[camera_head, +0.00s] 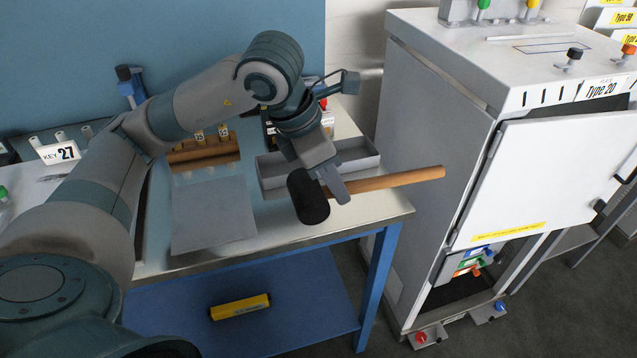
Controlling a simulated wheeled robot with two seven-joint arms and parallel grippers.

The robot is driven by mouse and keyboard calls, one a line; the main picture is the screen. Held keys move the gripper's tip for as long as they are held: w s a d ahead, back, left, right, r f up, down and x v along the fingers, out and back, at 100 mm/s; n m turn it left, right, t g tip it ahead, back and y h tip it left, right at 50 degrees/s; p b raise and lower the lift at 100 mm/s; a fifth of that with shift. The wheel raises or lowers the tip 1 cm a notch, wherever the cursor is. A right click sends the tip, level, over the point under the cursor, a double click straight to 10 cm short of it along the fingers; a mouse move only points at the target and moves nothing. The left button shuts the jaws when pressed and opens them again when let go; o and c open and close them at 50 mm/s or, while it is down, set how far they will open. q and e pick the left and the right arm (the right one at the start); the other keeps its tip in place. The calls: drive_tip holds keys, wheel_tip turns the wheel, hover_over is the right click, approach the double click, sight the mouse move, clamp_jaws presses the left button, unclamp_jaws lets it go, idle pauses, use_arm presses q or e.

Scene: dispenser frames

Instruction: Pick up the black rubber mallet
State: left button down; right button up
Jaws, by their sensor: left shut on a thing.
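The black rubber mallet has a black cylindrical head (308,198) and a light wooden handle (400,180). My left gripper (332,185) is shut on the mallet, gripping it at the handle close to the head. The handle sticks out to the right, past the table's right end toward the cabinet. The mallet appears to be above the table's front right part; the exact height is hard to tell. The fingers hide part of the handle next to the head. My right gripper is not in view.
A grey tray (268,180) lies on the table (375,205) behind the mallet. A wooden rack (205,152) and a grey plate (213,215) are to the left. A white cabinet (425,130) stands at the right. A yellow box (240,307) lies on the blue lower shelf.

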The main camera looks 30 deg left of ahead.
use_arm(q)
drive_tip(key=shift+s+d+r, duration=0.3)
drive_tip(key=shift+d+r, duration=0.2)
drive_tip(key=shift+d, duration=0.25)
drive_tip(key=shift+s+d+r, duration=0.3)
drive_tip(key=shift+d+r, duration=0.2)
drive_tip(key=shift+d, duration=0.25)
